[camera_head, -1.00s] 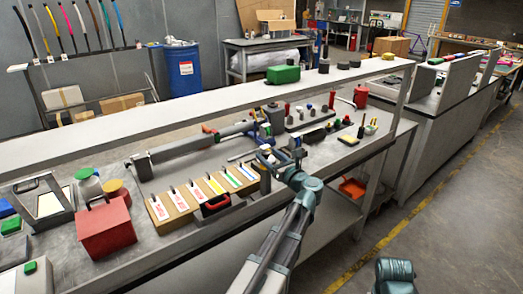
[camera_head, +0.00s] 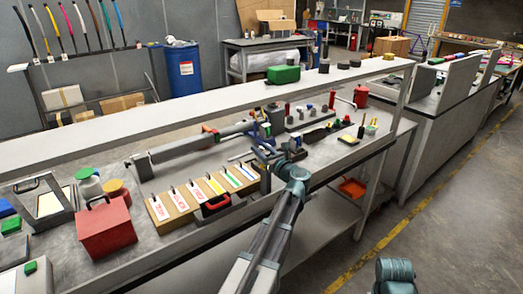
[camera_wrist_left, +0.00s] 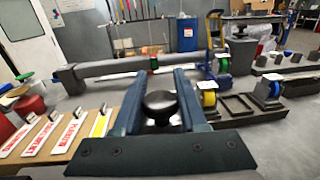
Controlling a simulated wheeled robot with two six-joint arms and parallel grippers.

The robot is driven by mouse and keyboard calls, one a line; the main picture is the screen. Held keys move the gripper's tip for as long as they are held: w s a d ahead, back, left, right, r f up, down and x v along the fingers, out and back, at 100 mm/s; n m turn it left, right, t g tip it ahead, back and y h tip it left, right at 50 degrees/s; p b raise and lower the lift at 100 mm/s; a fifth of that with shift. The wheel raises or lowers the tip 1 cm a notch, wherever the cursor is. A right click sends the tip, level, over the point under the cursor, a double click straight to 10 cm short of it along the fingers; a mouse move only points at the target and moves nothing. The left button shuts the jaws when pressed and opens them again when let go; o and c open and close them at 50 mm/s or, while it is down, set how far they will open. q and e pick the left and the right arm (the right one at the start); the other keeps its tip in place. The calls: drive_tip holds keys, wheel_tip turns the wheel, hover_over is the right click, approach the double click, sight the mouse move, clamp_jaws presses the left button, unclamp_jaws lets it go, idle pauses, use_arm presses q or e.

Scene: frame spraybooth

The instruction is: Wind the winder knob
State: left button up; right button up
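A dark round knob (camera_wrist_left: 160,103), which I take for the winder knob, stands between the two fingers of my left gripper (camera_wrist_left: 160,82) in the left wrist view. The fingers lie on either side of it with almost no visible gap. I cannot tell whether they press on it. In the head view my left gripper (camera_head: 265,156) is over the bench near its front edge, to the right of the labelled wooden block. The knob cannot be made out there.
A wooden block with labelled cards (camera_head: 183,208) and a red box (camera_head: 104,228) stand left of the gripper. A long grey bar fixture (camera_head: 185,149) lies behind. A raised shelf (camera_head: 130,120) spans the bench. Small parts stand to the right.

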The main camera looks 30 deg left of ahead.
use_arm(q)
clamp_jaws()
drive_tip(key=shift+g, duration=0.3)
drive_tip(key=shift+n+g+y, duration=0.5)
drive_tip(key=shift+n+g, duration=0.2)
drive_tip(key=n+g, duration=0.2)
drive_tip(key=g, duration=0.1)
drive_tip(key=n+g+y, duration=0.1)
drive_tip(key=g, duration=0.1)
drive_tip(key=shift+s+a, duration=0.15)
drive_tip(key=shift+s, duration=0.2)
drive_tip(key=shift+s+n+g+h, duration=0.1)
drive_tip(key=shift+s+n+g, duration=0.15)
drive_tip(key=shift+n+g, duration=0.65)
drive_tip(key=shift+s+n+g+h, duration=0.15)
drive_tip(key=shift+n+g, duration=0.35)
drive_tip(key=shift+g, duration=0.65)
drive_tip(key=shift+s+n+g+h, duration=0.1)
drive_tip(key=shift+s+n+g, duration=0.2)
drive_tip(key=shift+n+g, duration=0.6)
drive_tip(key=shift+s+g, duration=0.1)
drive_tip(key=shift+g, duration=0.15)
drive_tip(key=o, duration=0.7)
unclamp_jaws()
